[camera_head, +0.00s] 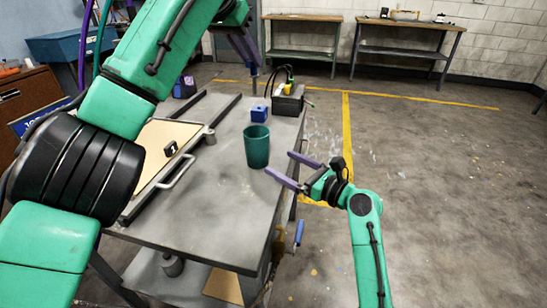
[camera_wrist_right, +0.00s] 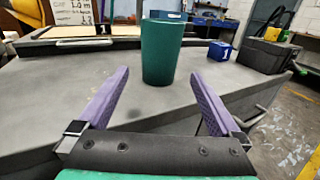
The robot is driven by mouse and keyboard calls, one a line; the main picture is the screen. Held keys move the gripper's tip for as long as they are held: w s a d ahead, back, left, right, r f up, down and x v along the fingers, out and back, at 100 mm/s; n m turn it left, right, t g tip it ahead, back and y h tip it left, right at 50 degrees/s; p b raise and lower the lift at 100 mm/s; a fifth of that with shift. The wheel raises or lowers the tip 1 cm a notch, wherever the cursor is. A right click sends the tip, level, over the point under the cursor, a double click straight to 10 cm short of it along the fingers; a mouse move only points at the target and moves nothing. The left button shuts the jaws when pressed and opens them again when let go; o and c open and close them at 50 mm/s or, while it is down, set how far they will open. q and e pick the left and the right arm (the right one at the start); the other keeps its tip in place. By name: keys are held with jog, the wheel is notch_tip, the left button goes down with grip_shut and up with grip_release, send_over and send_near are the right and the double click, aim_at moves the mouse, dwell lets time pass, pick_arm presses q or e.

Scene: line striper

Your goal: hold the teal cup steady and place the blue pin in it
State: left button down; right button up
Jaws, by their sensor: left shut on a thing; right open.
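The teal cup (camera_head: 257,148) stands upright on the grey cart top near its right edge. It also shows in the right wrist view (camera_wrist_right: 162,50), centred just beyond my fingertips. My right gripper (camera_head: 278,162) is open, low at the cart's right edge, its purple fingers pointing at the cup and not closed on it. My left gripper (camera_head: 243,47) is high above the far end of the cart, away from the cup. It is shut on a thin, dark bluish piece, apparently the blue pin (camera_head: 254,82), partly hidden and small.
A blue block (camera_head: 259,114) and a dark box (camera_head: 288,101) stand behind the cup. A tan board (camera_head: 158,150) with a metal handle lies on the cart's left. The cart top (camera_head: 205,215) in front of the cup is clear. Workbenches stand along the back wall.

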aim_at(265, 154)
jog(key=x, duration=1)
jog(key=shift+a, duration=0.1)
jog(key=c, duration=1.2)
jog(key=shift+c, duration=0.2)
pick_arm(q)
notch_tip(265, 154, down, 13)
jog(key=c, duration=0.7)
grip_release()
jog(key=shift+c, duration=0.2)
